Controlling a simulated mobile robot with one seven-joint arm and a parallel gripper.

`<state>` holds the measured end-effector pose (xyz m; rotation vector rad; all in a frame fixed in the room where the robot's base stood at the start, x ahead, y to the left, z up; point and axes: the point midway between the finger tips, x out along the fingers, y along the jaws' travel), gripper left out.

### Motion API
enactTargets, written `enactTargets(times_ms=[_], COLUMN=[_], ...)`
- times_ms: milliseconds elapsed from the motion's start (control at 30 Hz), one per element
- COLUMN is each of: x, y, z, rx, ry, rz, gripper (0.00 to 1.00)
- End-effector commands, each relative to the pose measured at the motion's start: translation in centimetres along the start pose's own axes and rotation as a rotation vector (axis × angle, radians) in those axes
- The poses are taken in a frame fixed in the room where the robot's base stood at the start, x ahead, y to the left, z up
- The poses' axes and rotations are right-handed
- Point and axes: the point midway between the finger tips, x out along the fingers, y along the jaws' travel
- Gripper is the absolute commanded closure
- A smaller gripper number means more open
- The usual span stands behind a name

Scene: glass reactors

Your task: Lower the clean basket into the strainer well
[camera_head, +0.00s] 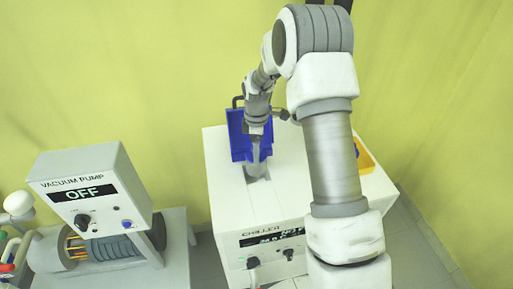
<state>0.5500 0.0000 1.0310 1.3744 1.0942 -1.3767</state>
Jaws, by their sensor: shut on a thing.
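My gripper (256,128) points down over the white chiller cabinet and is shut on a pale grey, narrow piece, which I take to be the clean basket (256,152). The basket hangs roughly upright below the fingers. Its lower end is at or just above a darker grey patch in the cabinet top, which looks like the strainer well (258,178). I cannot tell whether the basket's end is inside the well or above it. The fingers are small and partly merged with the wrist in this view.
A blue bin (236,142) stands right behind and left of the gripper. A yellow bin (366,160) is partly hidden behind my arm at right. The chiller cabinet (232,205) has free top at front left. The vacuum pump (92,190), reading OFF, stands at left.

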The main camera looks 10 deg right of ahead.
Motion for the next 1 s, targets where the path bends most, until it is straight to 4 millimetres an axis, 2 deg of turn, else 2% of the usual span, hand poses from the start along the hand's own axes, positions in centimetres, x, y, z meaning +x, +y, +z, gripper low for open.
enactTargets(times_ms=[367, 1000], x=[0.1, 1.9], y=[0.0, 0.1], z=[0.0, 0.0], rx=[0.0, -0.001], ry=[0.0, 0.0], rz=[0.001, 0.002], gripper=[1.0, 1.0])
